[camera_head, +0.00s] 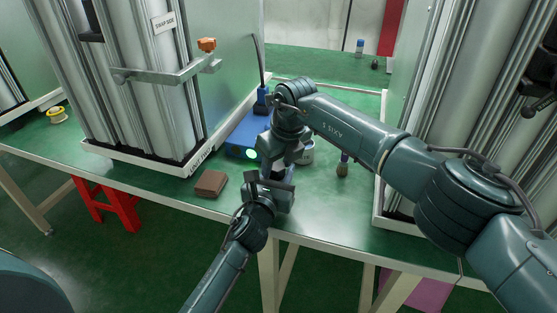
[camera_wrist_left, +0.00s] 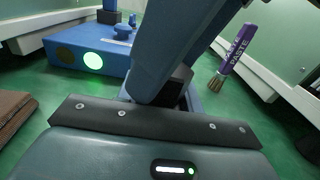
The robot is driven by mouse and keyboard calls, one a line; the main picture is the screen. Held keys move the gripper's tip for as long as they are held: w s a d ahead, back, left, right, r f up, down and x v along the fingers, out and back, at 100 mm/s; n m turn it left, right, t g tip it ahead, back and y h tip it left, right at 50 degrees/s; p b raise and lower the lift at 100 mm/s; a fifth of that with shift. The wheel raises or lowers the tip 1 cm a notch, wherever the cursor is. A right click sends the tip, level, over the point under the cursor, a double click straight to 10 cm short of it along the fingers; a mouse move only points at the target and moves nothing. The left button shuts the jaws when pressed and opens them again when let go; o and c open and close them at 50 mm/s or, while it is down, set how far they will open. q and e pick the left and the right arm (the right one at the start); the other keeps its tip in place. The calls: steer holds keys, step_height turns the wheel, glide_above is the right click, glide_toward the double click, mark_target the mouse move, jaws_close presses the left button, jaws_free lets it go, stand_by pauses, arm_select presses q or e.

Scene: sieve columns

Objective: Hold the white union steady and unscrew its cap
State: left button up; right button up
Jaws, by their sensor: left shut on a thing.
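My left gripper (camera_head: 272,184) reaches in from below, over the front edge of the green bench. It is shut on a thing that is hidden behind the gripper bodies. My right gripper (camera_head: 285,156) comes down from above and meets it closely; its fingertips are covered, so I cannot tell whether they are open or shut. In the left wrist view, my right gripper (camera_wrist_left: 175,55) slants across the middle, just beyond my left gripper's dark front (camera_wrist_left: 150,120). I cannot make out the white union or its cap in either view.
A blue box (camera_head: 240,140) with a lit green spot stands behind the grippers. A brown block (camera_head: 210,183) lies to the left. Sieve columns (camera_head: 130,85) flank both sides.

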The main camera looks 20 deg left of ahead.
mark_target(278, 167)
steer(key=c, duration=0.7)
steer(key=n+g, duration=0.1)
steer(key=n, duration=0.3)
steer(key=shift+n+y, duration=0.3)
steer(key=shift+c, duration=0.2)
steer(key=o, duration=1)
steer(key=shift+o, duration=0.2)
steer(key=shift+s+a+r, duration=0.1)
steer(key=shift+r, duration=1.7)
